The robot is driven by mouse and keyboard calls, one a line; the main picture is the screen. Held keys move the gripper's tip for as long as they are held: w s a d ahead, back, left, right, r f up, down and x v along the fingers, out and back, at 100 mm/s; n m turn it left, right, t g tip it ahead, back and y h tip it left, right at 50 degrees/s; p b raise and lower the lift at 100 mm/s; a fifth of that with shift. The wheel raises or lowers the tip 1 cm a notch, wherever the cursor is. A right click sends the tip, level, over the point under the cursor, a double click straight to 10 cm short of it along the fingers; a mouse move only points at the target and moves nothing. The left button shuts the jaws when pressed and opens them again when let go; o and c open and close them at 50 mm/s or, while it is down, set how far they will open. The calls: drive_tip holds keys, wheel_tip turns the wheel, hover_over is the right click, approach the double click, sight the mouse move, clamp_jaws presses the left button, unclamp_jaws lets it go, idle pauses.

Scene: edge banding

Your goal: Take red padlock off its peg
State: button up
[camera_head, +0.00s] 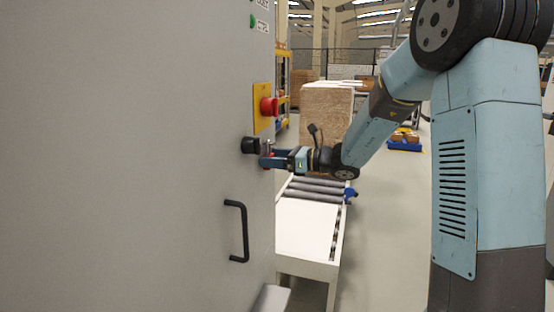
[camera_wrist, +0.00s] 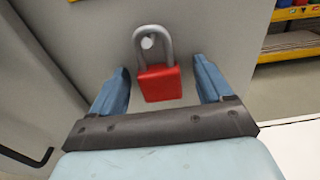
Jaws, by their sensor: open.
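The red padlock (camera_wrist: 160,83) hangs by its grey shackle from a round peg (camera_wrist: 148,43) on the grey cabinet face in the wrist view. My gripper (camera_wrist: 165,84) is open, with one blue finger on each side of the padlock body. A gap shows between each finger and the padlock, and the shackle and peg lie beyond the fingertips.
The grey cabinet (camera_head: 130,160) carries a red button on a yellow plate (camera_head: 263,107), a black knob (camera_head: 250,145) and a black handle (camera_head: 237,231) near my gripper. A roller conveyor (camera_head: 312,215) and stacked boards (camera_head: 327,110) stand beyond. Open floor lies right of the conveyor.

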drive_tip(key=shift+c, duration=0.2)
drive_tip(key=c, duration=1.1)
drive_tip(key=shift+r, duration=0.8)
drive_tip(key=shift+f+v, duration=0.2)
drive_tip(key=shift+v, duration=4.25)
